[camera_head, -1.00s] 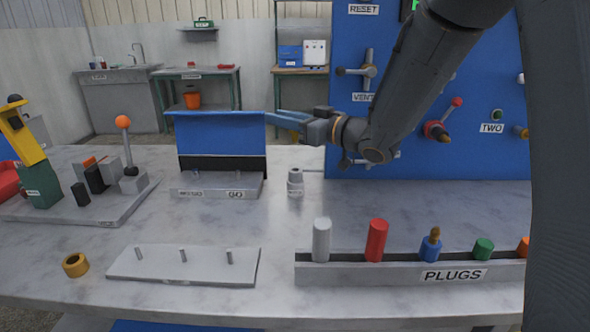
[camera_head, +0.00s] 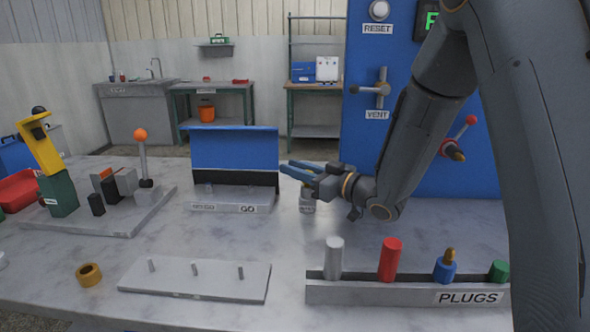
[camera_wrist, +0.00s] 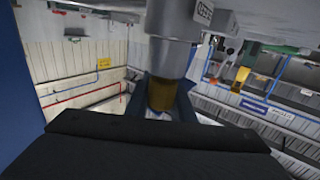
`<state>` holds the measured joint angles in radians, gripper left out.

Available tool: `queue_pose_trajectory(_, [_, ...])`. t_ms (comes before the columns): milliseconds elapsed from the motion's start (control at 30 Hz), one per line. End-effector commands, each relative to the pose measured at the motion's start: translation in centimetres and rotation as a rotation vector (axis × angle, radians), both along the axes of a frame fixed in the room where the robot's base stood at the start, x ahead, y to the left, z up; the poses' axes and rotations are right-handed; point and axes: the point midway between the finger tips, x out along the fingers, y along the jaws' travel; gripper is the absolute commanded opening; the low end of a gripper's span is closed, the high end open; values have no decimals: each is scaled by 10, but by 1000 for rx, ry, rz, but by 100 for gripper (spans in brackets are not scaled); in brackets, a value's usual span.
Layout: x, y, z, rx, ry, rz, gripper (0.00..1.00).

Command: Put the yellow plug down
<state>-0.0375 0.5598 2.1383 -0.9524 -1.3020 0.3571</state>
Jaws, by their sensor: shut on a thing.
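The head view hides the plug behind the fingers. The short grey post (camera_head: 307,203) stands on the table just below the gripper. In the wrist view this labelled grey cylinder (camera_wrist: 172,28) meets the plug's end in the picture; I cannot tell whether they touch.
The PLUGS rack (camera_head: 400,293) holds white, red, blue and green plugs at the front right. A flat plate with three pegs (camera_head: 193,279) and a brass ring (camera_head: 89,274) lie at front left. The blue screen (camera_head: 235,149) and blue panel (camera_head: 362,145) stand behind.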

Motion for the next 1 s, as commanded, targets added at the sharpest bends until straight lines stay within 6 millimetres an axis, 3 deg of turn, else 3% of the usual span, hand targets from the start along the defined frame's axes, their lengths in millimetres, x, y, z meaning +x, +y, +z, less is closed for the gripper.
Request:
queue_pose_trajectory(833, [-1, 0, -19, -4, 7, 0, 0])
queue_pose_trajectory(867, [-1, 0, -19, -5, 7, 0, 23])
queue_pose_trajectory(967, [-1, 0, -20, -6, 9, -1, 40])
queue_pose_trajectory(1000, [-1, 0, -21, -5, 10, -1, 40])
